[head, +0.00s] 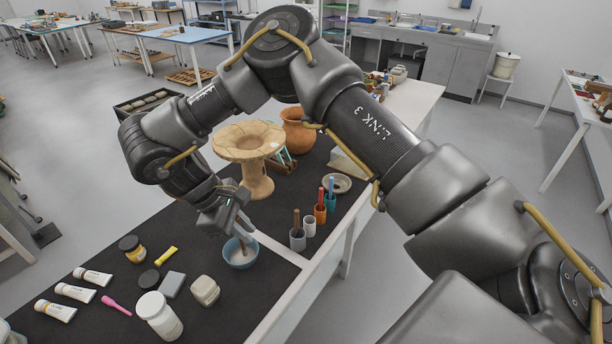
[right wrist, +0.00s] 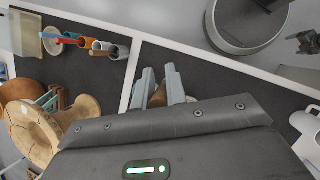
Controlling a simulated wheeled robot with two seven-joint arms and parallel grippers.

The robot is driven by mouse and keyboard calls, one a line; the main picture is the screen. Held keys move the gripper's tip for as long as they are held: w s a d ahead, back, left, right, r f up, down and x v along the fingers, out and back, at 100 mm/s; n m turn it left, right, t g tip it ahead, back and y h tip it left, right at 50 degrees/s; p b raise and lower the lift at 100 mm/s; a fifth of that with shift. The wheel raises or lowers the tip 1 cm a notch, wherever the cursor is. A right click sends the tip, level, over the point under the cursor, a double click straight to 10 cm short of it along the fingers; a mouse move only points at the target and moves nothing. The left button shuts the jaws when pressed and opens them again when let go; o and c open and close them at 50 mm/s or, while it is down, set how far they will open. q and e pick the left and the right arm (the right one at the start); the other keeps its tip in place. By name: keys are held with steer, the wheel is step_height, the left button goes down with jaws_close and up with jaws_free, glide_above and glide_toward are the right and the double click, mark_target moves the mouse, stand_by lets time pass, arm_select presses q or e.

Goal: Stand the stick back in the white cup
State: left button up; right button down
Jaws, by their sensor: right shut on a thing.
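The white cup (head: 310,227) stands upright on the dark mat, among other cups with sticks; no stick shows in it. It also shows in the right wrist view (right wrist: 104,46). My right gripper (head: 240,226) is over the blue bowl (head: 240,257), to the left of the white cup. In the right wrist view its fingers (right wrist: 159,77) are shut on a brown stick (right wrist: 157,98), mostly hidden between them. In the head view the stick's lower part (head: 243,244) seems to reach down into the bowl. My left gripper is out of view.
A grey cup (head: 297,239) with a brown stick, an orange cup (head: 320,214) and a teal cup (head: 331,203) stand close around the white cup. A pedestal vessel (head: 257,180) stands behind. The table edge is close at right.

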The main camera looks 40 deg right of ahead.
steer(key=w+d+f+n+t+y+p, duration=0.1)
steer(key=w+d+f+n+t, duration=0.2)
steer(key=w+n, duration=0.4)
steer(key=w+d+f+n+t+p, duration=0.1)
steer(key=w+d+n+t, duration=0.3)
steer(key=n, duration=0.5)
steer(key=w+d+f+n+y+p, duration=0.1)
steer(key=d+n, duration=0.3)
steer(key=d, duration=0.6)
steer(key=d+f+n+y, duration=0.2)
steer(key=d+n, duration=0.3)
steer(key=d, duration=0.6)
steer(key=shift+p+x, duration=0.4)
steer(key=shift+x, duration=0.45)
step_height(320, 180, down, 12)
steer(key=b, duration=0.9)
steer(key=shift+r, duration=0.25)
